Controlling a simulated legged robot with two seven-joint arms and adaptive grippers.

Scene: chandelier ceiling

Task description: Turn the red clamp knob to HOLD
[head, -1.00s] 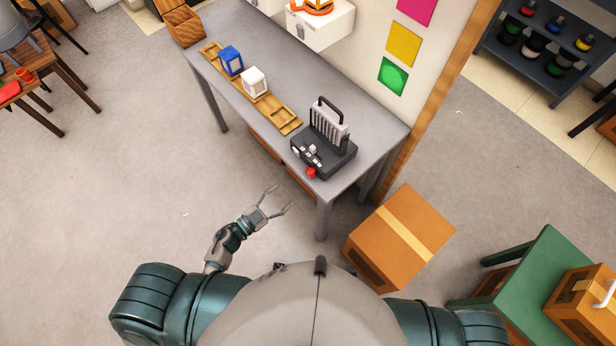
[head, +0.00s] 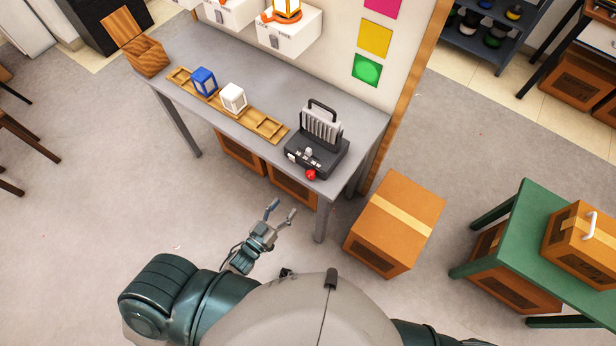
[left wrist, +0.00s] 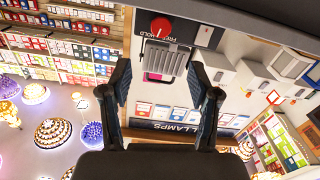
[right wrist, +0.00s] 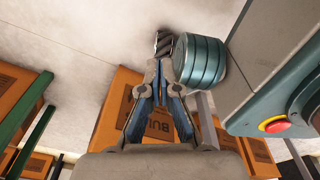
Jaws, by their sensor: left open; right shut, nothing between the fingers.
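The red clamp knob (head: 311,175) is on the front of a black device (head: 318,157) with a grey finned block and a black handle, at the right end of the grey table. In the left wrist view a round red knob (left wrist: 160,27) shows above the finned block, beside the letters FREE and HOLD; its exact pointer setting is too small to tell. My left gripper (head: 282,213) is open and empty, in front of the table and apart from the knob. Its spread fingers (left wrist: 160,78) also show in the left wrist view. My right gripper (right wrist: 157,65) is shut and empty, seen only in the right wrist view.
A wooden rail (head: 264,126) with blue and white lanterns lies along the table (head: 223,64). A cardboard box (head: 394,222) stands on the floor to the right. A green table (head: 520,235) is farther right.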

